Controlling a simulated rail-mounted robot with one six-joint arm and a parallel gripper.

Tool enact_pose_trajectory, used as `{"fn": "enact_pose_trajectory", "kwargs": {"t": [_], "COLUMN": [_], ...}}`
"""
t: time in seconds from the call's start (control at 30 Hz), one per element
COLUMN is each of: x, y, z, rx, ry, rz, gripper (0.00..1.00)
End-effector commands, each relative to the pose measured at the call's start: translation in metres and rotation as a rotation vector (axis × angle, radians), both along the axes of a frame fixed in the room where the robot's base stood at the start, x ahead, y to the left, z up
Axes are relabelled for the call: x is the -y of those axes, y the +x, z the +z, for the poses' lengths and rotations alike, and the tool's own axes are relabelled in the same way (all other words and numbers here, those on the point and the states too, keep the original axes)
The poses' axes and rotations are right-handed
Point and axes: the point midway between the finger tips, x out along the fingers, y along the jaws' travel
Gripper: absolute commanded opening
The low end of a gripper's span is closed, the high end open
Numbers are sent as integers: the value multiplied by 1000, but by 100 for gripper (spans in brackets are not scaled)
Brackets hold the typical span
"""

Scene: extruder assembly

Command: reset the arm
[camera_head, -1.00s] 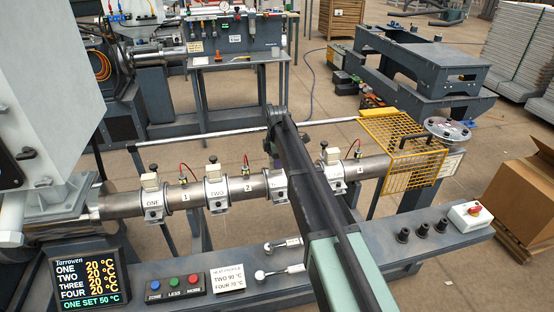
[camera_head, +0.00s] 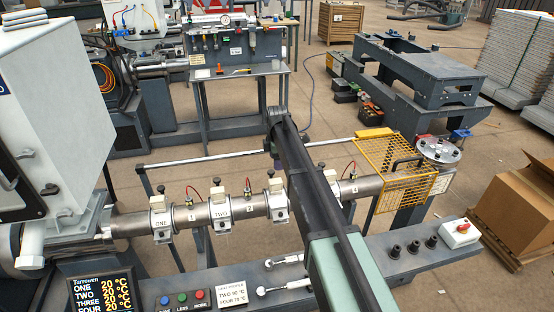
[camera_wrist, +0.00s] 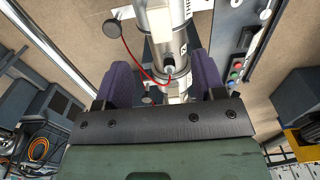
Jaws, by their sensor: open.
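My gripper (camera_wrist: 163,85) shows in the wrist view with its two purple fingers apart and nothing between them. Beyond the fingers is the steel barrel (camera_wrist: 164,45) with a red wire. I cannot tell how far the fingers are from it. In the head view my dark arm crosses over the barrel (camera_head: 247,206) and hides part of it; the fingers are mostly hidden there. Heater clamps marked ONE (camera_head: 161,221) and TWO (camera_head: 221,207) sit around the barrel.
A bench carries the display (camera_head: 98,294), three coloured buttons (camera_head: 182,299), two levers and a red-knobbed box (camera_head: 460,232). A yellow mesh guard (camera_head: 400,180) stands at the barrel's right end. A cardboard box (camera_head: 522,208) is at far right. Open floor lies behind the barrel.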

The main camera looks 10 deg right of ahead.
Motion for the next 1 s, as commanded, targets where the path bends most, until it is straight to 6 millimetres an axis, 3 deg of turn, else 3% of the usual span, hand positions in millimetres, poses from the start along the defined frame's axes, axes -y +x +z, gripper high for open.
{"fn": "enact_pose_trajectory", "kwargs": {"t": [0.33, 0.47, 0.57, 0.7, 0.8, 0.9, 1.0], "x": [0, 0, -1, -3, -4, -5, -5], "y": [0, -5, -64, -203, -281, -328, -346], "z": [0, 0, 0, 0, 0, 0, 0], "rx": [0, 0, 0, 0, 1, 1, 1], "ry": [0, 0, 0, -1, -1, -1, -1], "rz": [-21, -258, -642, -1267, -1533, -1602, -1598], "gripper": [63, 63, 63, 63, 63, 63, 63]}}
